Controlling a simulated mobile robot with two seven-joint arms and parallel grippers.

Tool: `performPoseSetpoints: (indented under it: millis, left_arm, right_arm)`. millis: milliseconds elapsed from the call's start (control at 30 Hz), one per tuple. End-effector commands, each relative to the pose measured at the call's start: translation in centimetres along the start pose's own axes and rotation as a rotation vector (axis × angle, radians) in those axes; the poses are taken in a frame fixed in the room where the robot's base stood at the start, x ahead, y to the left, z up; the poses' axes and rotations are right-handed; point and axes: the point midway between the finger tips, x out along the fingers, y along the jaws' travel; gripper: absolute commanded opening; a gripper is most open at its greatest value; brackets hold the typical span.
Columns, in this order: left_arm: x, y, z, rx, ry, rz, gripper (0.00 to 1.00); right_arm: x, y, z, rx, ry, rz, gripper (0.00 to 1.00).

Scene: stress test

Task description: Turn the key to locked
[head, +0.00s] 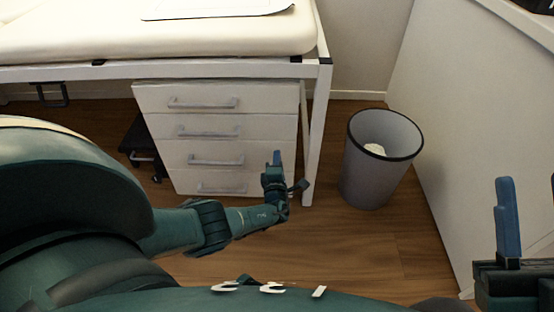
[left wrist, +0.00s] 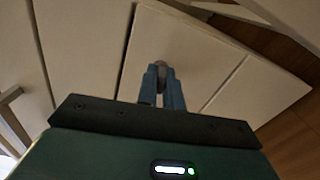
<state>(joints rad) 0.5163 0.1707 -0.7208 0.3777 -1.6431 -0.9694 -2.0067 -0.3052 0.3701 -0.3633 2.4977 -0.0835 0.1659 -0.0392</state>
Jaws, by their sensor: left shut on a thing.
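The white drawer unit (head: 225,127) stands under the treatment couch, with several drawers and grey handles. In the left wrist view, the blue fingers (left wrist: 161,84) are shut on a small grey rounded piece, the key (left wrist: 163,70), at a pale drawer front. The key's shape and turn angle are mostly hidden by the fingers, and I cannot tell whether it is locked. In the head view the key is hidden. My right gripper (head: 507,220) shows partly at the right edge, one blue finger upright.
A grey waste bin (head: 372,185) with pale contents stands right of the couch's white leg (head: 319,135). A white panel (head: 465,130) rises at the right. The couch (head: 160,35) overhangs the drawers. Wooden floor (head: 345,250) is clear in front.

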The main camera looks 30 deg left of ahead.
Motion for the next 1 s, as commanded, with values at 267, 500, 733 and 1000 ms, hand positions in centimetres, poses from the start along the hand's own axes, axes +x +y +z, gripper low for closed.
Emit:
performPoseSetpoints:
  millis: [267,500,733,1000]
  left_arm:
    - [0.12,0.12,0.00,0.114,0.000,0.002,0.00]
    - [0.13,0.12,0.00,0.146,0.000,0.002,0.00]
    - [0.14,0.13,0.00,0.148,0.000,0.002,0.00]
    - [0.12,0.11,0.00,0.147,0.000,0.002,0.20]
  right_arm:
    - [0.04,0.03,0.16,0.008,-0.013,0.005,0.36]
    - [-0.04,-0.01,0.26,0.012,-0.019,0.006,0.36]
    - [-0.09,-0.03,0.29,0.012,-0.020,0.006,0.36]
    - [-0.11,-0.03,0.25,0.010,-0.018,0.003,0.36]
